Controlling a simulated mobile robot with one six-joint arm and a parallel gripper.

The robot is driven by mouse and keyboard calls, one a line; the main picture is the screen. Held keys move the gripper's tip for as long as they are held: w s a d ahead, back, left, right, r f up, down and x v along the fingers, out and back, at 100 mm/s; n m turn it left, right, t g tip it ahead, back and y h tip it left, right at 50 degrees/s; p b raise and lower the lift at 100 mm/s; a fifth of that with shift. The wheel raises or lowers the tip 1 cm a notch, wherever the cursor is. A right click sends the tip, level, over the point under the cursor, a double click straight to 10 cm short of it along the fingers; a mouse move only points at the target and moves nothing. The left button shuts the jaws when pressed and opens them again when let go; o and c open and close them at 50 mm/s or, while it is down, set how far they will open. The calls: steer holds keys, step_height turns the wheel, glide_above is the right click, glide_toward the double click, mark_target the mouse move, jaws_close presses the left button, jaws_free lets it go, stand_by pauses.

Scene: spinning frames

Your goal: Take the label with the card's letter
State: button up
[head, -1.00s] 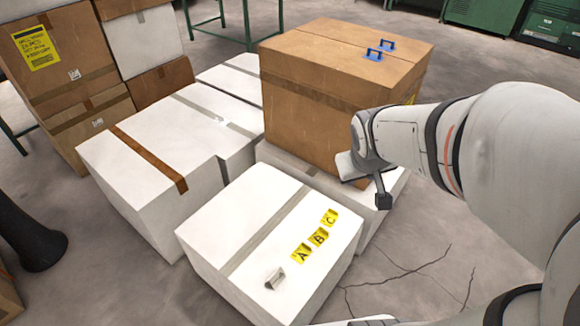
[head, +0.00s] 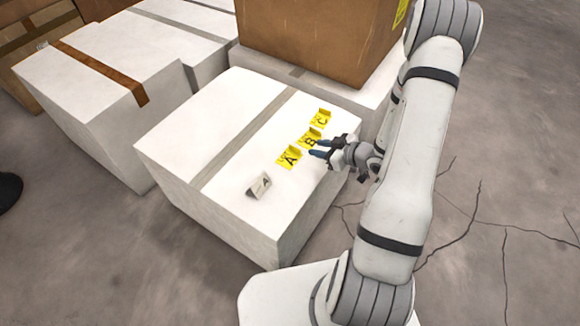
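The white folded card (head: 259,186) stands on the near white box and shows a letter that looks like A. Three yellow labels lie in a row on the same box: label A (head: 288,157), label B (head: 306,138) and label C (head: 321,118).
The near white box (head: 185,140) has bare top around the labels. A brown carton (head: 310,35) stands behind it on another white box. More white boxes (head: 95,75) stand at the left. The cracked floor (head: 500,190) at the right is clear.

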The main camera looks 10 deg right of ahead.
mark_target(299, 154)
steer(key=shift+s+a+f+y+b, duration=0.2)
steer(key=shift+a+f+y, duration=0.1)
steer(key=shift+f, duration=0.3)
steer(key=shift+s+a+f+y+b, duration=0.2)
steer(key=shift+f+y, duration=0.1)
steer(key=shift+f, duration=0.25)
steer(key=b+x, duration=0.1)
steer(key=x, duration=0.1)
steer(key=b+x, duration=0.1)
steer(key=x, duration=0.2)
steer(key=b+x, duration=0.1)
steer(key=x, duration=0.1)
steer(key=shift+w+a+r, duration=0.1)
steer(key=shift+w+r, duration=0.1)
steer(key=shift+w, duration=0.1)
steer(key=shift+c, duration=0.3)
jaws_close()
